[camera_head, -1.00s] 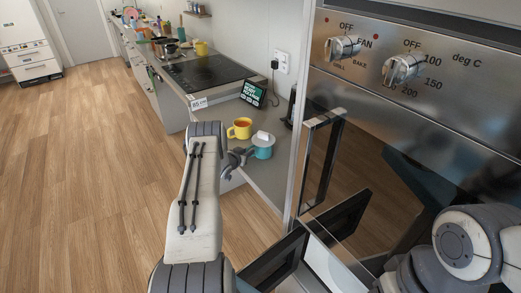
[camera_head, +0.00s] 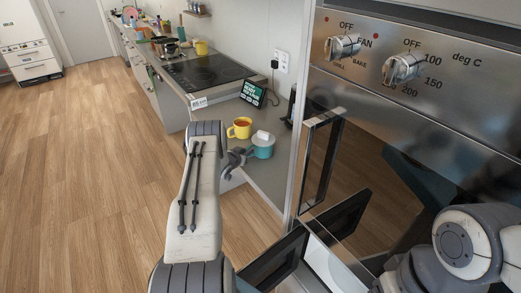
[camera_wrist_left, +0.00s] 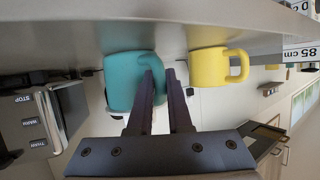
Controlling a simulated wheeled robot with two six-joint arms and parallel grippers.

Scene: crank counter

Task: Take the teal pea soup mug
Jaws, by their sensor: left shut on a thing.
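The teal mug (camera_head: 263,152) stands on the counter by the oven side, with a small white object (camera_head: 263,134) at its top. It also shows in the left wrist view (camera_wrist_left: 125,80), where the picture is upside down. My left gripper (camera_head: 246,153) is at the mug's left side, shut on its handle. In the left wrist view the fingers (camera_wrist_left: 163,88) close around the handle. The mug looks upright and at counter level; I cannot tell whether it is lifted.
A yellow mug (camera_head: 240,128) with orange-brown contents stands just behind the teal one. A dark sign (camera_head: 253,93) leans near the wall. A cooktop (camera_head: 208,72) lies farther back. The oven's steel front (camera_head: 400,65) and open-looking door handle (camera_head: 322,160) are close on the right.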

